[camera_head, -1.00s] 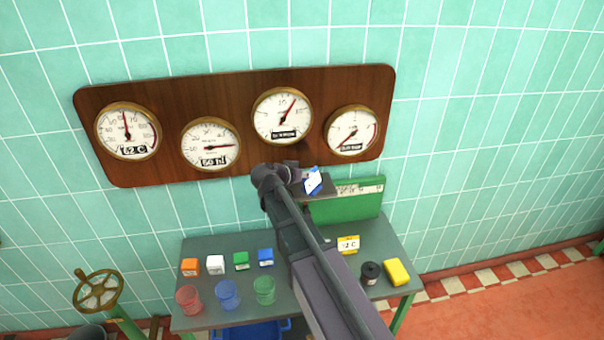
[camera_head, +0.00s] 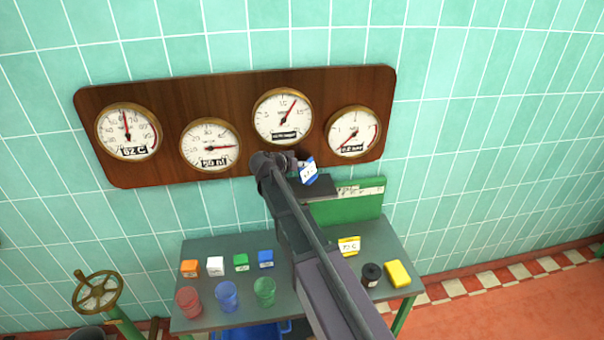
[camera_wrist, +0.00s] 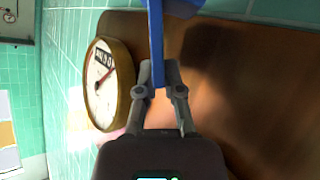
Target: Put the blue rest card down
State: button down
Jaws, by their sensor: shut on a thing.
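The blue rest card (camera_head: 308,172) is held up in front of the gauge board, below and between the two right-hand gauges. It is tilted, and its white face with dark marks shows in the head view. In the wrist view the card (camera_wrist: 155,40) is a blue strip seen edge-on between the fingers. My gripper (camera_wrist: 159,72) is shut on it; in the head view my gripper (camera_head: 294,163) is at the card's left. The card appears clear of the table.
The wooden gauge board (camera_head: 170,100) is close behind the card. Below, the grey table (camera_head: 215,250) carries small coloured blocks, several cups, a yellow card (camera_head: 349,245), a black pot (camera_head: 371,274) and a yellow block (camera_head: 398,273). A green panel (camera_head: 352,210) stands at its back.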

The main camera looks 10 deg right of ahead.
aim_at(302, 172)
jog(key=shift+w+f+b, duration=0.15)
jog(key=shift+f+b, duration=0.35)
jog(key=shift+f, duration=0.05)
jog(key=shift+f+b, duration=1.25)
jog(key=shift+f, duration=0.2)
jog(key=c, duration=0.8)
grip_release()
jog(key=shift+o, duration=0.2)
jog(key=shift+r, duration=0.1)
jog(key=shift+r, duration=0.15)
jog(key=shift+s+a+r+p, duration=0.35)
jog(key=shift+s+a+p, duration=0.05)
jog(key=p+v, duration=0.4)
jog(key=v, duration=0.6)
jog(key=shift+s+a+p, duration=0.2)
jog(key=shift+a+p, duration=0.1)
jog(key=shift+p, duration=0.1)
jog(key=shift+r, duration=0.1)
